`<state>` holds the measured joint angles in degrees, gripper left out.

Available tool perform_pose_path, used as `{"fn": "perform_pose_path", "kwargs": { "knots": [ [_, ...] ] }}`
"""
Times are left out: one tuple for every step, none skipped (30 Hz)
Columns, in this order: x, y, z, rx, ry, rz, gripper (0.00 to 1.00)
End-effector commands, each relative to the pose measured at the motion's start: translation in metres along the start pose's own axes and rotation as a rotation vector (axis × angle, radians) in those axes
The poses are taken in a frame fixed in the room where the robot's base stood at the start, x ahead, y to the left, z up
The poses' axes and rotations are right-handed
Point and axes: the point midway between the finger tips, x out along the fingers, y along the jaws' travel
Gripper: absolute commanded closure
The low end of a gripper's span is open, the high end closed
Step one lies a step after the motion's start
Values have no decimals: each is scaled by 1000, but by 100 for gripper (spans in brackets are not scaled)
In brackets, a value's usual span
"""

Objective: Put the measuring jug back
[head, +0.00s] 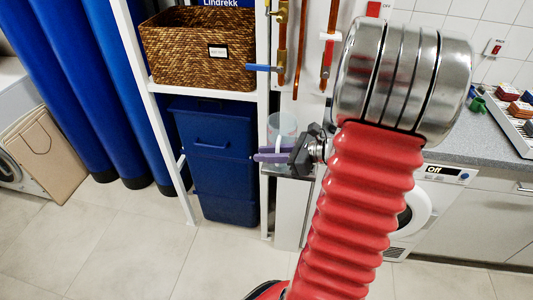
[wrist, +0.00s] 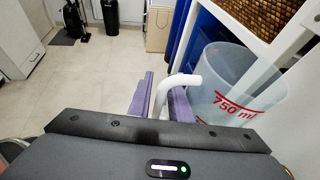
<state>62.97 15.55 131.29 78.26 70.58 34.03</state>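The measuring jug (wrist: 235,88) is a clear, upright vessel with a red 750 ml mark and a white handle (wrist: 180,85). It fills the right side of the wrist view. In the head view the jug (head: 282,126) shows in front of the white frame, just above my gripper (head: 268,156). My gripper's purple fingers (wrist: 160,105) lie on either side of the handle and appear shut on it. The jug's base is partly hidden by my gripper, so I cannot tell whether it rests on the grey surface there.
A white shelf rack (head: 157,86) holds a wicker basket (head: 190,60) above blue bins (head: 212,150). Copper pipes with valves (head: 328,55) run right of it. A grey worktop (head: 460,140) stands over a washing machine (head: 425,205). The floor at lower left is clear.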

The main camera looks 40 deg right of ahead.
Motion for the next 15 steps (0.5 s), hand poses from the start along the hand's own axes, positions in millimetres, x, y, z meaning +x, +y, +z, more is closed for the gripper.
{"fn": "perform_pose_path", "kwargs": {
  "knots": [
    [0,0,0,0,0,0,78],
    [0,0,0,0,0,0,76],
    [0,0,0,0,0,0,73],
    [0,0,0,0,0,0,73],
    [0,0,0,0,0,0,73],
    [0,0,0,0,0,0,73],
    [0,0,0,0,0,0,73],
    [0,0,0,0,0,0,73],
    [0,0,0,0,0,0,73],
    [0,0,0,0,0,0,73],
    [0,0,0,0,0,0,73],
    [0,0,1,0,0,0,73],
    [-1,0,2,-1,0,0,73],
    [-2,0,2,0,0,0,73],
    [-4,0,2,0,0,-1,73]
  ]
}}
